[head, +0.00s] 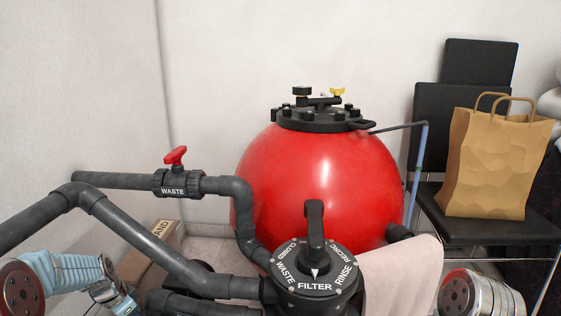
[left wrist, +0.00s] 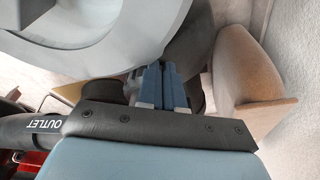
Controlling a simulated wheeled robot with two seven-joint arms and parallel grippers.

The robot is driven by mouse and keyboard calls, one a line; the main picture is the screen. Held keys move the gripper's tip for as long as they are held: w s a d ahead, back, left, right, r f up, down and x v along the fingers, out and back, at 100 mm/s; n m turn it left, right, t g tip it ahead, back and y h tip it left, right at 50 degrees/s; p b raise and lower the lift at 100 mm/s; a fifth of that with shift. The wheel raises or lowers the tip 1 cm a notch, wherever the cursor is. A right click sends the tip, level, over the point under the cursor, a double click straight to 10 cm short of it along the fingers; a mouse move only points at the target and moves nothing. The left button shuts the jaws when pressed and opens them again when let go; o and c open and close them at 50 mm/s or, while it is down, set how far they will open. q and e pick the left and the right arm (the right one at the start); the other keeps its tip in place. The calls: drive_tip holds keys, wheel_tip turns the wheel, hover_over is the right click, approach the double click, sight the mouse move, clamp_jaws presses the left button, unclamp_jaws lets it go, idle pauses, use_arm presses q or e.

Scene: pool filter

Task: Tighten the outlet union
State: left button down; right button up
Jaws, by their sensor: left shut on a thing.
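In the left wrist view, my left gripper (left wrist: 157,86) has its blue fingers close together, shut on a dark part of the outlet union (left wrist: 190,95). The fingers hide most of the gripped part. A black pipe marked OUTLET (left wrist: 35,126) enters from the left of that view. In the head view, my left arm is at the lower left, and its fingertips cannot be made out. The outlet union cannot be made out there either. My right arm shows at the lower right, with its gripper out of the picture.
A red filter tank (head: 320,185) stands at the centre, with a valve head (head: 315,275) set to FILTER in front. The waste pipe (head: 115,181) has a red-handled valve (head: 175,157). A box (head: 160,245) stands behind the pipes. A chair (head: 480,228) holds a paper bag (head: 495,160).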

use_arm(q)
drive_tip(key=shift+w+d+r, duration=0.1)
drive_tip(key=shift+w+d, duration=0.05)
drive_tip(key=shift+w, duration=0.05)
drive_tip(key=shift+s+a, duration=0.2)
drive_tip(key=shift+r, duration=0.1)
drive_tip(key=p+v, duration=0.1)
drive_tip(key=v, duration=0.1)
drive_tip(key=p+v, duration=0.2)
drive_tip(key=v, duration=0.1)
drive_tip(key=shift+w+d+r+p, duration=0.25)
drive_tip(key=shift+r+p, duration=0.1)
drive_tip(key=shift+p, duration=0.05)
